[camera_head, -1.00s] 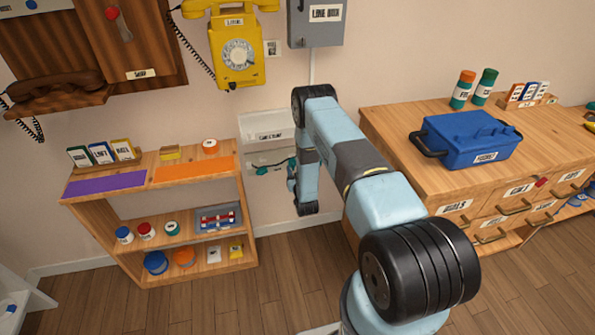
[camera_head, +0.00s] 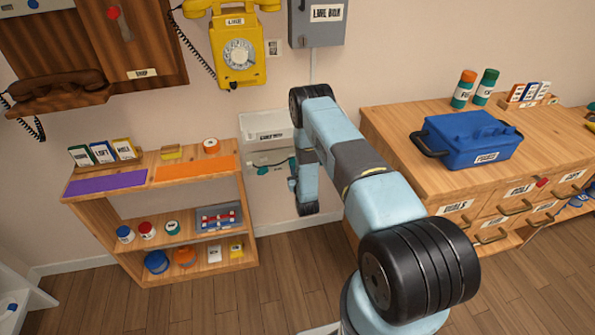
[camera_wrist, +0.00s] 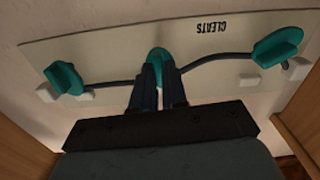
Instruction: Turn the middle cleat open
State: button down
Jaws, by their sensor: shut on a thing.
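A pale board (camera_wrist: 120,48) labelled CLEATS upside down fills the upper part of the wrist view. It carries three teal cleats in a row: one at the left (camera_wrist: 64,78), the middle cleat (camera_wrist: 156,56), and one at the right (camera_wrist: 278,46). A dark cord (camera_wrist: 215,59) runs between them. My gripper (camera_wrist: 159,75) is shut on the middle cleat, and its dark fingers hide most of it. My arm hides part of the board there.
An open shelf (camera_head: 107,198) with jars and cards stands left of the board. A wooden drawer cabinet (camera_head: 400,135) bearing a blue box (camera_head: 468,140) stands at the right. My arm reaches into the gap between them. A yellow phone (camera_head: 236,50) hangs above.

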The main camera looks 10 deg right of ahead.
jog(key=shift+s+a+f+n, duration=0.1)
jog(key=shift+f+n, duration=0.1)
jog(key=shift+n, duration=3.45)
jog(key=shift+w+a+f+n, duration=0.1)
jog(key=shift+a+f+n, duration=0.05)
jog(key=shift+n, duration=3.55)
jog(key=shift+s+a+f+n, duration=0.1)
jog(key=shift+f+n, duration=0.1)
jog(key=shift+n, duration=3.45)
jog(key=c, duration=1.2)
grip_release()
jog(key=shift+o, duration=0.2)
jog(key=shift+d+r, duration=0.1)
jog(key=s, duration=1.3)
jog(key=shift+s, duration=0.35)
